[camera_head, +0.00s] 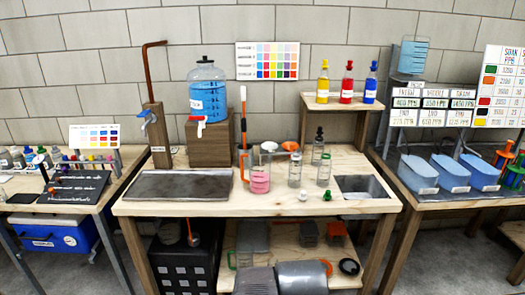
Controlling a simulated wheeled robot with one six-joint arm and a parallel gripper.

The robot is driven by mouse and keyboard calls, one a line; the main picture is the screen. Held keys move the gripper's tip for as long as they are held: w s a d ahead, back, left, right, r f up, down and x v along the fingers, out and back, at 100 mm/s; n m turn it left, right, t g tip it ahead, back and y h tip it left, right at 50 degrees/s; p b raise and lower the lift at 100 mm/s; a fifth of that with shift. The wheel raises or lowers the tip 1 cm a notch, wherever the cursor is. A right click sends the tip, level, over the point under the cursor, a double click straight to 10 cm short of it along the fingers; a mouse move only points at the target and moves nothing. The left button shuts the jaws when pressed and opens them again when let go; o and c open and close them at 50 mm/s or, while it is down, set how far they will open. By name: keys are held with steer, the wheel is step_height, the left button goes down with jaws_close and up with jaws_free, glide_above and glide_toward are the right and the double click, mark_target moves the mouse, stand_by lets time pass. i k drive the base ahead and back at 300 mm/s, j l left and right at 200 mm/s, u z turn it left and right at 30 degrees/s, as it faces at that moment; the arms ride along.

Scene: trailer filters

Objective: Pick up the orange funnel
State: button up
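The orange funnel (290,146) appears to be the small orange piece near the back of the middle wooden table (215,208). It is small in the picture, and I cannot tell exactly how it rests. A pale funnel-like piece (269,147) is just left of it. Clear bottles stand close in front and to the right, including a clear jar (295,171) almost directly below it in the picture. My gripper is not in view.
A pink-filled jug (260,179) with an orange handle and a tall brush (243,125) stand to the left.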

mark_target(288, 147)
steer(key=i+l+u, duration=0.45)
steer(key=i+l, duration=0.2)
steer(key=i, duration=0.15)
steer(key=i+l+u, duration=0.4)
steer(key=i+l, duration=0.25)
steer(key=l, duration=0.25)
